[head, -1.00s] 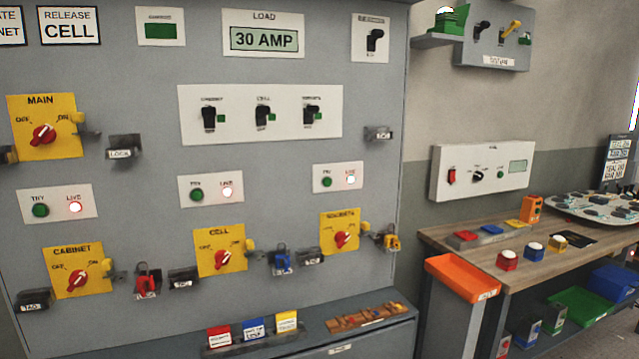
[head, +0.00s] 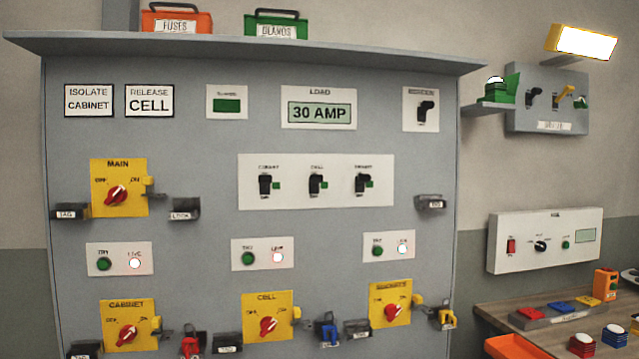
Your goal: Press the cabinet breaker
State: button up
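The grey panel (head: 215,215) fills most of the head view. A white plate (head: 338,202) at its middle holds three black breaker switches in a row. A yellow CABINET plate with a red rotary knob (head: 127,336) is at the lower left. My gripper is not in view.
A MAIN rotary switch (head: 117,195) is at upper left. The LOAD display (head: 319,112) reads 30 AMP. Small black holders (head: 186,208) and locks (head: 330,331) stick out from the panel. A ledge (head: 240,48) overhangs the top. A workbench (head: 510,296) stands at right.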

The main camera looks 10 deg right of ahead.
aim_at(264, 180)
jog(key=i+j, duration=0.15)
jog(key=i, duration=0.25)
jog(key=i+j, duration=0.15)
jog(key=i, duration=0.25)
jog(key=i+j, duration=0.2)
jog(key=i, duration=0.2)
